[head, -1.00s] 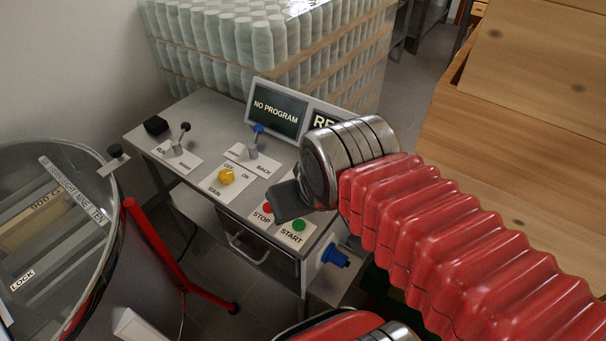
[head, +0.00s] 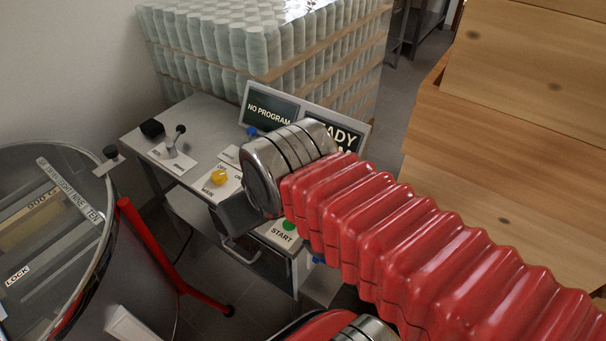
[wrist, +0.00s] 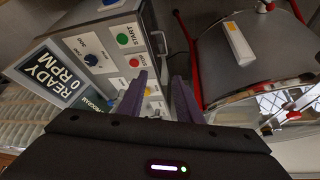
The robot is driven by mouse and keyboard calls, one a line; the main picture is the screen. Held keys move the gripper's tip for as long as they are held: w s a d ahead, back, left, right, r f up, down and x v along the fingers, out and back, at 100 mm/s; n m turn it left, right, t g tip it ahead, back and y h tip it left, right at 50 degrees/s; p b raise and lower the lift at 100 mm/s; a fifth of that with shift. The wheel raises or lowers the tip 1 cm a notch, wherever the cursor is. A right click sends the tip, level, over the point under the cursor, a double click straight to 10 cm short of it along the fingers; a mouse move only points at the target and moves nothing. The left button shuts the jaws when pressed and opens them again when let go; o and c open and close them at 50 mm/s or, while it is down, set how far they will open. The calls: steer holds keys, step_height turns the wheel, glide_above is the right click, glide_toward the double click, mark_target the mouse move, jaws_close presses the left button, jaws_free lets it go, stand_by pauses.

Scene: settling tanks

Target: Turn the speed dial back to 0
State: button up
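The green START button (wrist: 122,39) and red STOP button (wrist: 134,62) are close to the dial. A yellow MAIN switch (head: 218,177) and a black lever (head: 176,140) stand on the panel. A round glass-lidded machine (head: 50,225) is at left, wrapped bottles (head: 262,45) behind.

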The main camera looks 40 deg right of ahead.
steer(key=o, duration=0.3)
steer(key=shift+w+d+r, duration=0.1)
steer(key=shift+o, duration=0.8)
steer(key=shift+w+d+r+m, duration=0.15)
steer(key=shift+w+m, duration=0.1)
steer(key=shift+m, duration=0.15)
steer(key=w+d+f+m+g, duration=0.2)
steer(key=w+d+m, duration=0.6)
steer(key=d+m, duration=0.3)
steer(key=w+d+f+m+g, duration=0.2)
steer(key=w+d+m+g, duration=0.1)
steer(key=w+d+m, duration=0.5)
steer(key=d+m, duration=0.3)
steer(key=shift+w+d+f+g, duration=0.15)
steer(key=shift+w+d+g, duration=0.15)
steer(key=shift+d, duration=0.1)
step_height(320, 180, down, 14)
steer(key=shift+r, duration=0.1)
steer(key=shift+c, duration=0.6)
